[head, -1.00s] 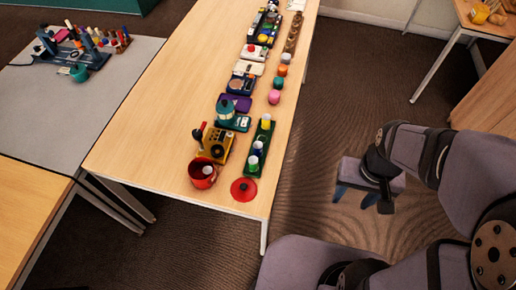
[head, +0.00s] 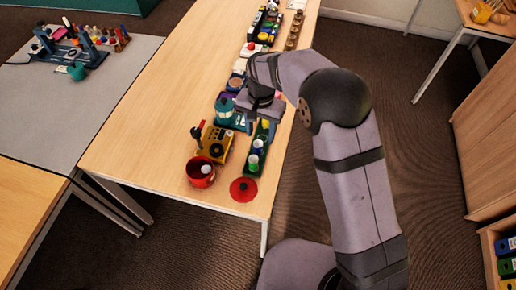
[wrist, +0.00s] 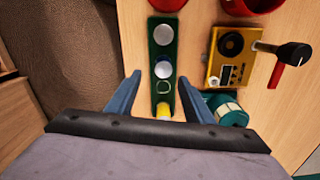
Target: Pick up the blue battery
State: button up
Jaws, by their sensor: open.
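The blue battery (head: 258,147) stands upright in a green holder (head: 249,174) near the table's front right edge. In the wrist view its white top with a blue rim (wrist: 163,71) shows in a slot of the same holder (wrist: 154,52). Nothing is held.
A yellow device (head: 217,140) with a lever, a teal-topped canister (head: 225,106) and a red pot (head: 199,175) stand close to the holder's left. A red lid (head: 243,189) lies in front. More objects line the table behind. The table's left part is clear.

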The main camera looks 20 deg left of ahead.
aim_at(258, 143)
jog(key=shift+a+f, duration=0.25)
jog(key=shift+a, duration=0.3)
jog(key=shift+f+p, duration=0.3)
jog(key=shift+f, duration=0.75)
jog(key=shift+s+d+f+p, duration=0.2)
jog(key=shift+f+p, duration=0.25)
jog(key=shift+f, duration=0.2)
jog(key=shift+f+p, duration=0.55)
jog(key=shift+f, duration=1.4)
grip_shut()
